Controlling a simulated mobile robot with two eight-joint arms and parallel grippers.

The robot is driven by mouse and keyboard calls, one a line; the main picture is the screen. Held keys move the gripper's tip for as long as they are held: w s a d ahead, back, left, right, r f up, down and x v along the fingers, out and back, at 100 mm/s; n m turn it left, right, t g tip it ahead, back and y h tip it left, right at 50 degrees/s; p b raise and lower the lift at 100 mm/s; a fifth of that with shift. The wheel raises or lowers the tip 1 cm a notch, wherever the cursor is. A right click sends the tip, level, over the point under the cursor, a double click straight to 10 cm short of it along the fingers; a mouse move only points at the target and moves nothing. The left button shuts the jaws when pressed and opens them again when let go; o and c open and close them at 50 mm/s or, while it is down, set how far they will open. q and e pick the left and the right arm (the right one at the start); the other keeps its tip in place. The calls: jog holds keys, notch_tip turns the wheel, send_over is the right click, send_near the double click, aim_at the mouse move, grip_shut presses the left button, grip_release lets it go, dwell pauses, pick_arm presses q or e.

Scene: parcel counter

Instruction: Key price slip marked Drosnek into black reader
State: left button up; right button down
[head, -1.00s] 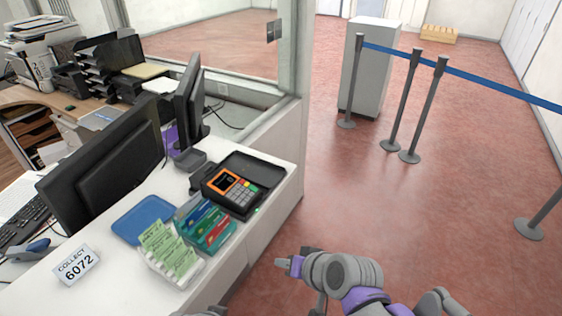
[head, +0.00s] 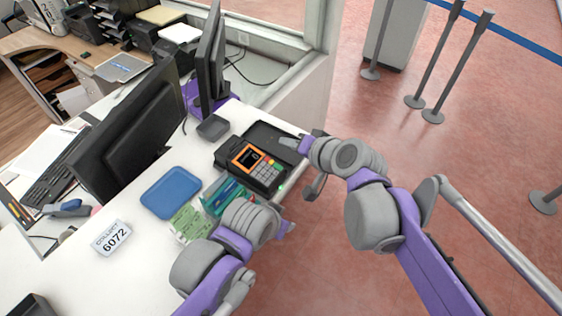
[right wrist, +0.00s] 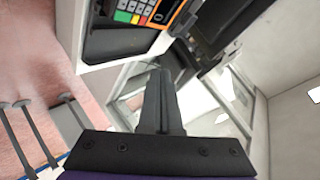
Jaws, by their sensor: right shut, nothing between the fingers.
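The black reader (head: 243,178) sits on the white counter, with an orange-framed screen and a coloured keypad. It also shows at the top of the right wrist view (right wrist: 110,42). Green price slips (head: 188,222) stand in a holder nearer me, partly hidden by my left arm. Their print is too small to read, so I cannot tell which is marked Drosnek. My right gripper (head: 293,143) is at the reader's far right side; its fingers (right wrist: 162,100) are shut and empty. My left gripper (head: 287,228) is over the counter's front edge, its fingers not clear.
A blue tray (head: 171,192) lies left of the reader. Red and teal cards (head: 222,192) are beside the slips. Monitors (head: 130,125) stand behind.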

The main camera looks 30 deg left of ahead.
pick_arm(q)
jog(key=shift+s, duration=0.1)
pick_arm(e)
jog(key=shift+f, duration=0.1)
jog(key=b, duration=0.5)
send_over(281, 173)
jog(key=f, duration=0.7)
jog(key=shift+s+d+f, duration=0.1)
jog(key=shift+d+f, duration=0.1)
jog(key=shift+d, duration=0.1)
pick_arm(q)
notch_tip(281, 173, down, 7)
jog(key=s, duration=0.2)
jog(key=shift+s+g, duration=0.3)
pick_arm(e)
jog(key=shift+a+f, duration=0.15)
jog(key=shift+f, duration=0.4)
pick_arm(q)
jog(key=shift+f, duration=0.15)
pick_arm(e)
jog(key=shift+f, duration=0.1)
pick_arm(q)
jog(key=shift+s+f+b, duration=0.1)
jog(key=shift+f+b, duration=0.1)
jog(key=shift+b, duration=0.1)
pick_arm(e)
jog(key=shift+a+f, duration=0.1)
jog(key=shift+f, duration=0.15)
